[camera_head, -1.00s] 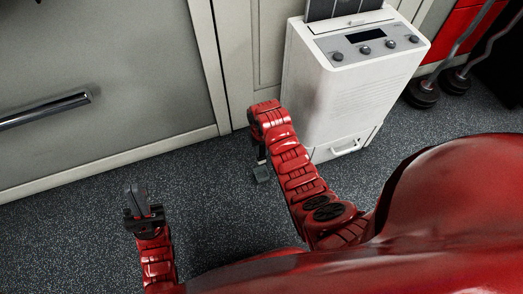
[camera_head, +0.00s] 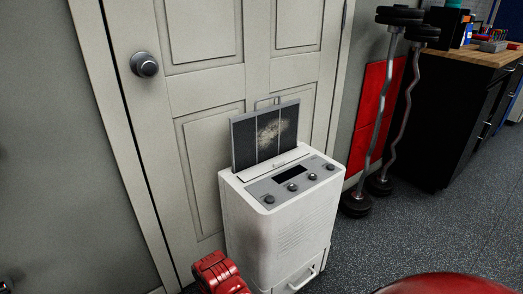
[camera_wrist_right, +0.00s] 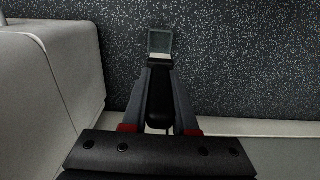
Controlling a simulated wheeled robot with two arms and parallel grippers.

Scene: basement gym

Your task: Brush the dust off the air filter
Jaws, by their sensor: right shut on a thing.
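The air filter (camera_head: 243,146) is a dark panel in a grey frame with a wire handle on top. It stands upright out of the top of a white appliance (camera_head: 296,231). A pale dust patch (camera_head: 272,132) covers part of its middle and right. My right gripper (camera_wrist_right: 158,78) is shut on a brush (camera_wrist_right: 159,100) with a dark handle, a pale band and a grey end. The brush is over the floor, apart from the filter. My left gripper is out of view.
A closed panelled door (camera_head: 206,90) with a round knob (camera_head: 145,64) is right behind the appliance. Barbells (camera_head: 378,115) stand upright to the right, before a black cabinet (camera_head: 457,125) with a wooden top. Speckled floor (camera_head: 410,235) is free at the right front.

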